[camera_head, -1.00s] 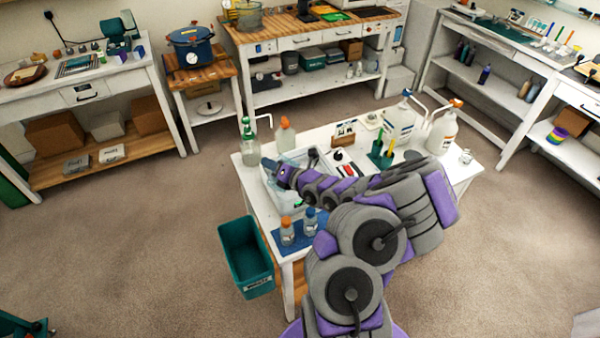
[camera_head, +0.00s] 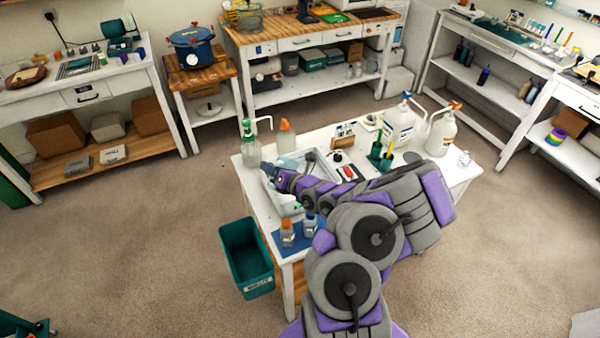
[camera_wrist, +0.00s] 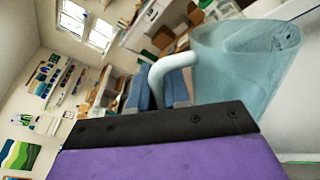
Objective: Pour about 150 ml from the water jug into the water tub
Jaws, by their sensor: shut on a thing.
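The water jug (camera_wrist: 240,75) is a translucent pale blue vessel in the right of the wrist view, strongly tilted in that picture. My gripper (camera_wrist: 160,88) is shut on its curved handle (camera_wrist: 170,64). In the head view my gripper (camera_head: 268,168) is over the left end of the white table, by a pale shallow tub (camera_head: 282,208), which seems to be the water tub. My arm hides much of the tub and most of the jug there. I cannot tell the water level or whether water is flowing.
A pump bottle (camera_head: 249,156) and an orange-capped bottle (camera_head: 286,139) stand behind my gripper. Two small bottles stand on a blue mat (camera_head: 316,240) in front. A green bin (camera_head: 246,257) is on the floor beside the table.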

